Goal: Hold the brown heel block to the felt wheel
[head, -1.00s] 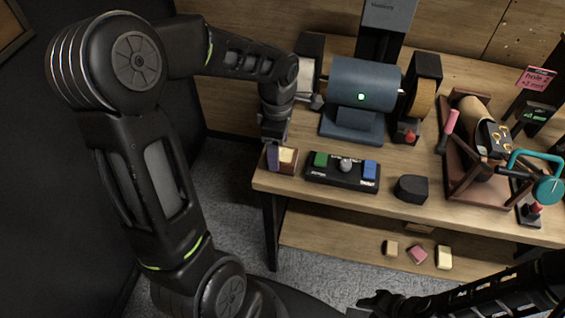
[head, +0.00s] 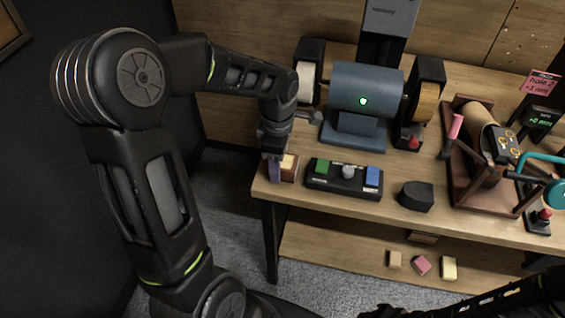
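The brown heel block (head: 290,168), with a pale top, rests on the left front corner of the workbench. The left wheel is above and behind my gripper. My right gripper (head: 374,312) is barely visible at the bottom edge, away from the bench.
A control box (head: 342,187) with green and blue buttons and a grey knob sits right of the block. A dark block (head: 415,196) lies farther right. A wooden stand (head: 468,178) holds a shoe-like form. Small blocks (head: 422,265) lie on the lower shelf.

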